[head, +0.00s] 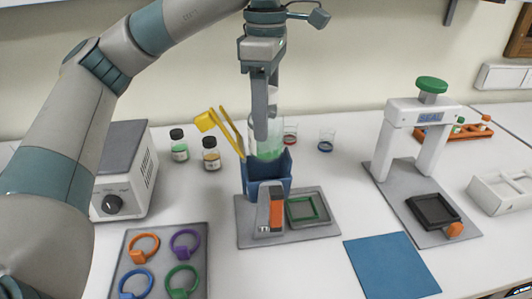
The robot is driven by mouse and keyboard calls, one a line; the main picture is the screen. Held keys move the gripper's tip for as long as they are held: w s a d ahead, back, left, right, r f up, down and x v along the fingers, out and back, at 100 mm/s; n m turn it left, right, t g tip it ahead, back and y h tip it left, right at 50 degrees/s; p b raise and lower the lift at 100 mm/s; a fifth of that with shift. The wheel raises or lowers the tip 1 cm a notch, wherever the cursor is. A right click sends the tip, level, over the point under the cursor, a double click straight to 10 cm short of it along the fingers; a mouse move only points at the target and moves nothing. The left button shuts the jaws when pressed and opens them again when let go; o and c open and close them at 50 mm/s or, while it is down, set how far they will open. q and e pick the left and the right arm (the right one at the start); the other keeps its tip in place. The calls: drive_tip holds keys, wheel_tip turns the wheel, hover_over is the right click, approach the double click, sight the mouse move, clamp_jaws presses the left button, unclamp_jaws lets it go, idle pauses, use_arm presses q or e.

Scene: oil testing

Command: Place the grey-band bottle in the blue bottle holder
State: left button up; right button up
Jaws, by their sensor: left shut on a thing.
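My left gripper (262,128) points straight down and is shut on a clear bottle (272,150) with pale green contents. The gripper covers part of the bottle, and I cannot make out a grey band. The bottle is upright at the blue bottle holder (254,180). The holder's walls hide its lower end, and I cannot tell whether it rests on the holder's floor. A yellow tong-like tool (231,132) slants up at the holder's left side. My right gripper is not in view.
A grey mat (318,229) lies under the holder, with an orange-and-grey device (276,212) in front. Two small dark-capped bottles (211,156) stand to the left. A white press (391,138) stands to the right. The blue sheet (390,266) in front is clear.

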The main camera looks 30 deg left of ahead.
sight(266, 153)
use_arm(q)
wheel_tip(266, 153, down, 3)
drive_tip(key=shift+r, duration=0.1)
drive_tip(key=shift+f, duration=0.75)
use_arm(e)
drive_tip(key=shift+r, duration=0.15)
use_arm(q)
drive_tip(key=shift+f+p, duration=0.5)
drive_tip(key=shift+f, duration=1.7)
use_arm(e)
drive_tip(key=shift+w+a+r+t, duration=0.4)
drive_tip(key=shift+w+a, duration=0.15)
use_arm(q)
drive_tip(key=shift+f, duration=0.15)
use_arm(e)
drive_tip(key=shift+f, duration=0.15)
